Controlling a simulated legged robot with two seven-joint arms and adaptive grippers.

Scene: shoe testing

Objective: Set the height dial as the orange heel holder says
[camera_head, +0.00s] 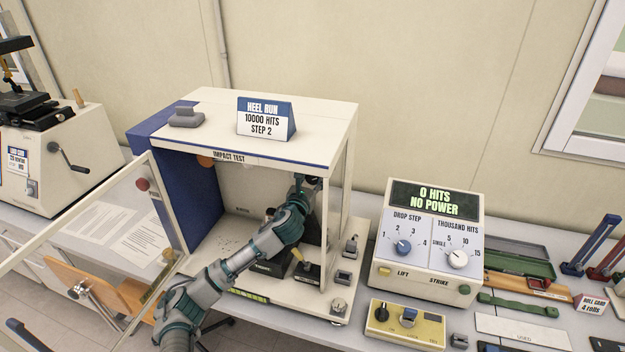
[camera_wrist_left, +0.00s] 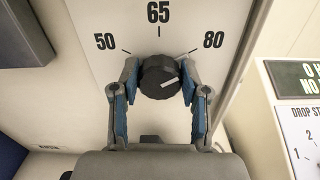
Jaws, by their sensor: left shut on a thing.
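The black height dial (camera_wrist_left: 158,77) is on a white panel marked 50, 65 and 80 in the left wrist view. Its white line lies right of centre, slanting up to the right, below the 80 tick rather than on it. My left gripper (camera_wrist_left: 158,84) is shut on the dial, one finger on each side. In the head view my left arm reaches into the impact test cabinet (camera_head: 345,130), and the gripper (camera_head: 308,186) is partly hidden at its right side.
The cabinet's clear door (camera_head: 148,215) stands open at the left. A sign (camera_head: 266,118) on top reads HEEL RUN, 10000 HITS, STEP 2. The control box (camera_head: 428,240) at the right reads 0 HITS, NO POWER. A yellow box (camera_head: 405,325) stands before it.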

